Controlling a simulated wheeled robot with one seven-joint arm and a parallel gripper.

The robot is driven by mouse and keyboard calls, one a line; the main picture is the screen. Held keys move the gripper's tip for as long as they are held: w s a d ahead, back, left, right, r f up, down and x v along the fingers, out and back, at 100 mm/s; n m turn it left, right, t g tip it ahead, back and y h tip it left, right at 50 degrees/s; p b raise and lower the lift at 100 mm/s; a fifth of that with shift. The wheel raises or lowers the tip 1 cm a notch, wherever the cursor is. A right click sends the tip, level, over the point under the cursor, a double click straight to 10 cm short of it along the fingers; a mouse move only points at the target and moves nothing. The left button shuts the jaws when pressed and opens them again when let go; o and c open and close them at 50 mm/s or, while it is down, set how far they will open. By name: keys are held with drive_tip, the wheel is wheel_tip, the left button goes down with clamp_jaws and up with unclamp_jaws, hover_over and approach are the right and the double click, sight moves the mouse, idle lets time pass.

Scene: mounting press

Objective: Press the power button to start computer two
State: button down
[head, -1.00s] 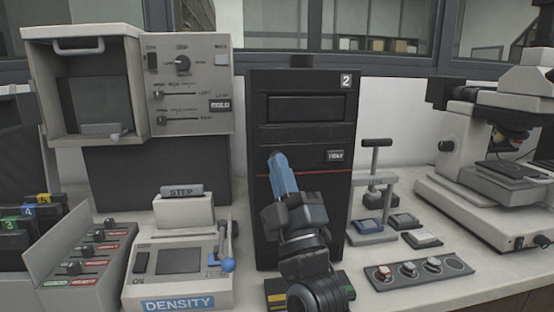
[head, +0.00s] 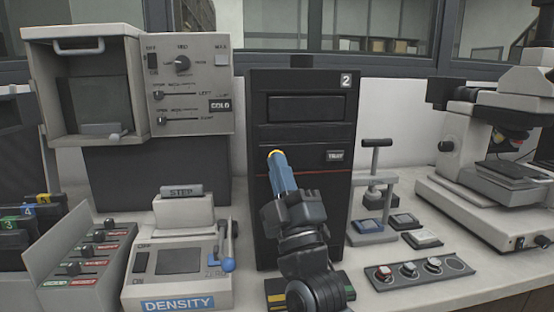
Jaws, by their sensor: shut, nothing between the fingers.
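Computer two is a black upright tower (head: 335,107) at the middle of the bench, with a white "2" label at its top right. It has a drive panel, a small labelled plate (head: 335,156) and a thin red line on its front. My gripper (head: 276,155) is shut and empty, with its blue fingers pointing up at the left part of the tower front, just above the red line. I cannot tell whether the tips touch the front.
A density device (head: 178,262) with a blue-knobbed lever stands to the left, below a beige machine (head: 190,85). A small press stand (head: 372,225), a panel of round knobs (head: 419,271) and a microscope (head: 500,180) stand to the right.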

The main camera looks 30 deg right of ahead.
drive_tip(key=shift+s, duration=0.15)
drive_tip(key=shift+s+a+p, duration=0.25)
drive_tip(key=shift+s+p, duration=0.4)
drive_tip(key=s+p, duration=0.1)
drive_tip(key=s+a+p, duration=0.1)
drive_tip(key=s, duration=0.1)
drive_tip(key=s+p, duration=0.1)
drive_tip(key=shift+s+a, duration=0.25)
drive_tip(key=shift+s, duration=0.1)
drive_tip(key=shift+f, duration=0.1)
idle(0.6)
